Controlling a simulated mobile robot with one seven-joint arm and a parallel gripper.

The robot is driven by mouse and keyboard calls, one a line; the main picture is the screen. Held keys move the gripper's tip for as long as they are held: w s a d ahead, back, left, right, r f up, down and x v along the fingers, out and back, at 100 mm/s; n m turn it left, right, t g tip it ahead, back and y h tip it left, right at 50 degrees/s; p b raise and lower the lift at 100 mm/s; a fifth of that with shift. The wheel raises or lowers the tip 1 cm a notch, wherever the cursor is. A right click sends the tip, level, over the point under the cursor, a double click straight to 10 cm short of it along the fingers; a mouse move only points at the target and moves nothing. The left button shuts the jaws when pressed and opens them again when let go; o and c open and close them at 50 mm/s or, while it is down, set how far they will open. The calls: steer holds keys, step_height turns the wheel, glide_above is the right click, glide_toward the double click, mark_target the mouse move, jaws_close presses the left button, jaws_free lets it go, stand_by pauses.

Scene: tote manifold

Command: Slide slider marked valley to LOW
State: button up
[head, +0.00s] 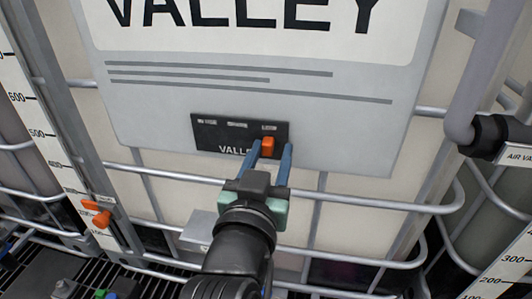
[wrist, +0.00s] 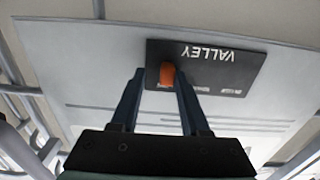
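The slider's orange knob (head: 267,146) sits on a dark panel marked VALLEY (head: 210,138), at the panel's right end below the rightmost of three small labels. The labels are too small to read surely. In the wrist view the panel (wrist: 225,68) is upside down and the knob (wrist: 166,75) is at its left end. My gripper (head: 271,153) is open, its two blue fingers at the panel on either side of the knob. In the wrist view the gripper (wrist: 160,82) shows a gap at the left finger; the knob is close to the right finger, contact unclear.
The panel is on a grey sign plate (head: 350,135) in front of a pale tote with metal cage bars (head: 400,203). An orange valve handle (head: 97,212) is at the lower left. A grey pipe (head: 470,85) with a black collar stands at the right.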

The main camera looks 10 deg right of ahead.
steer(key=shift+o, duration=0.3)
steer(key=shift+a, duration=0.2)
steer(key=shift+s+a+f, duration=0.1)
steer(key=shift+s+a, duration=0.05)
steer(key=shift+s, duration=0.15)
steer(key=p+v, duration=0.6)
steer(key=v, duration=0.6)
steer(key=shift+s, duration=0.15)
